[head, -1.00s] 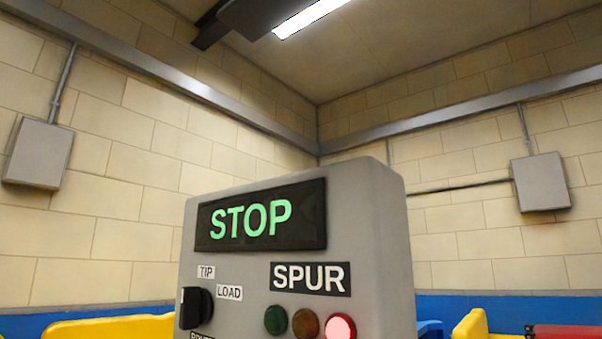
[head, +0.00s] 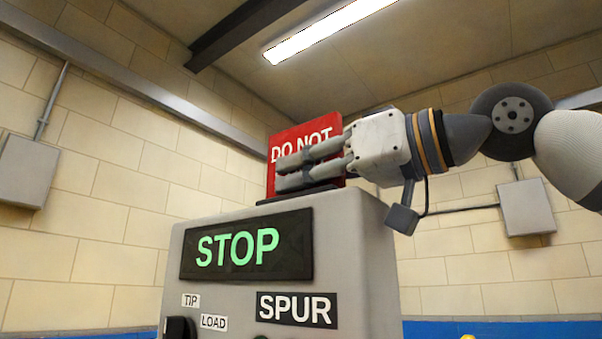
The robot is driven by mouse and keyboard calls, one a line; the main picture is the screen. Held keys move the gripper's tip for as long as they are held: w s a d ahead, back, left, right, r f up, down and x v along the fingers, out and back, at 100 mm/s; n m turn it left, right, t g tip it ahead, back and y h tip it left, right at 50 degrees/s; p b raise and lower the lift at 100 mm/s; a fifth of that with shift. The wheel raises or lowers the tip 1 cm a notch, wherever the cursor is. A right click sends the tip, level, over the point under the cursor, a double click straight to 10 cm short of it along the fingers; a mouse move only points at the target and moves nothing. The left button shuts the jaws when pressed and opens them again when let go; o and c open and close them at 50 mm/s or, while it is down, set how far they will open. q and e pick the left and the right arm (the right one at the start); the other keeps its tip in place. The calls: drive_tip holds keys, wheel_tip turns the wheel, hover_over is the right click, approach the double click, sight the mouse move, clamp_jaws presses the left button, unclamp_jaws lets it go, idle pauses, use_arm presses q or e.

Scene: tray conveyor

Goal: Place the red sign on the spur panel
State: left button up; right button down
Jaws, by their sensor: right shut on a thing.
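The red sign (head: 329,128) with white "DO NOT" lettering stands upright at the top of the grey spur panel (head: 365,270). A dark base (head: 268,199) shows under it, at the panel's top edge; I cannot tell whether it touches the panel. My right gripper (head: 310,165) reaches in from the right and is shut on the sign. Its fingers cover the sign's middle and lower lettering. The panel has a lit green "STOP" display (head: 245,247) and a "SPUR" label (head: 297,309). My left gripper is not in view.
A black knob (head: 180,328) sits low on the panel's front, near the "TIP" and "LOAD" labels. Grey wall boxes hang at left (head: 28,170) and right (head: 527,208). The space above the panel is otherwise clear.

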drive_tip(key=shift+s, duration=0.1)
drive_tip(key=c, duration=1.7)
unclamp_jaws()
drive_tip(key=shift+f, duration=0.1)
drive_tip(key=shift+o, duration=0.2)
drive_tip(key=shift+r, duration=0.2)
drive_tip(key=v, duration=1.2)
